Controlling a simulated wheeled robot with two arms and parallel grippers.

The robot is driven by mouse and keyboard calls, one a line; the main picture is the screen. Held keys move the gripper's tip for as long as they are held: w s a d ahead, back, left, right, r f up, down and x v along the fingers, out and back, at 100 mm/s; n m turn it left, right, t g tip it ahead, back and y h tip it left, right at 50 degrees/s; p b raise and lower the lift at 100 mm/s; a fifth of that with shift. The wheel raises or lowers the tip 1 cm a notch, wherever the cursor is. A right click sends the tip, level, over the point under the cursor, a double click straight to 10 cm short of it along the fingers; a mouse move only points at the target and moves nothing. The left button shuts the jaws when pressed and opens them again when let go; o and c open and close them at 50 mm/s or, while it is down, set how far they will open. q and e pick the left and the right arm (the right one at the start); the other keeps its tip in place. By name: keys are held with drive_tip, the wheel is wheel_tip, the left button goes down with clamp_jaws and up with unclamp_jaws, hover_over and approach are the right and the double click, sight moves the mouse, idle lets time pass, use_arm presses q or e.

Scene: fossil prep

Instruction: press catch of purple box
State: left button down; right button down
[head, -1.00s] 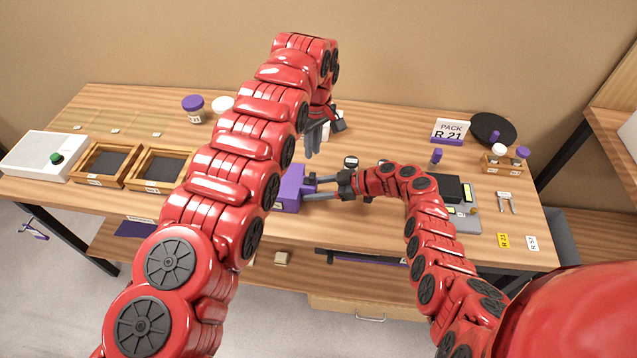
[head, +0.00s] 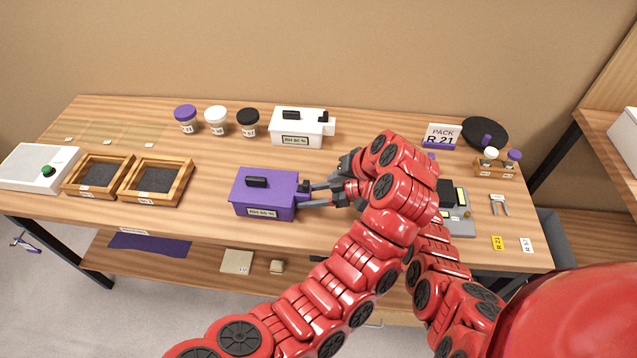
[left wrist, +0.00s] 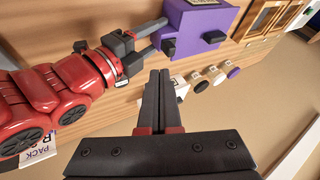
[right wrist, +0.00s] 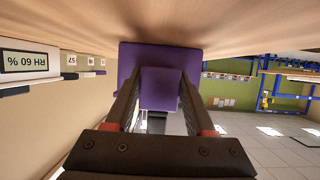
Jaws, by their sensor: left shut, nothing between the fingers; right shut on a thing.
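The purple box (head: 265,192) stands on the table with a black handle (head: 257,182) on its lid and a label on its front. It also shows in the left wrist view (left wrist: 200,25), with a small black piece (left wrist: 168,47), seemingly the catch, at its right end. My right gripper (right wrist: 160,90) is shut on the purple block (right wrist: 160,88) jutting from that end. My left gripper (left wrist: 158,74) is shut and empty, close to the right end, its tips apart from the black piece in the left wrist view. In the head view my arms partly hide its fingers.
A white box (head: 300,128) and several jars, one purple-lidded (head: 186,119), stand behind. Two wooden trays (head: 187,183) and a white device (head: 38,166) are at left. A grey device (head: 462,222) stands right of my arms.

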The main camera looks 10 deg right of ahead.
sight(305, 184)
use_arm(q)
drive_tip(key=x, duration=1)
drive_tip(key=shift+w, duration=0.1)
drive_tip(key=shift+w+a, duration=0.25)
drive_tip(key=shift+a, duration=0.45)
drive_tip(key=shift+w+a, duration=0.25)
drive_tip(key=shift+a, duration=0.45)
drive_tip(key=v, duration=1)
drive_tip(key=shift+s, duration=0.15)
drive_tip(key=shift+d, duration=0.1)
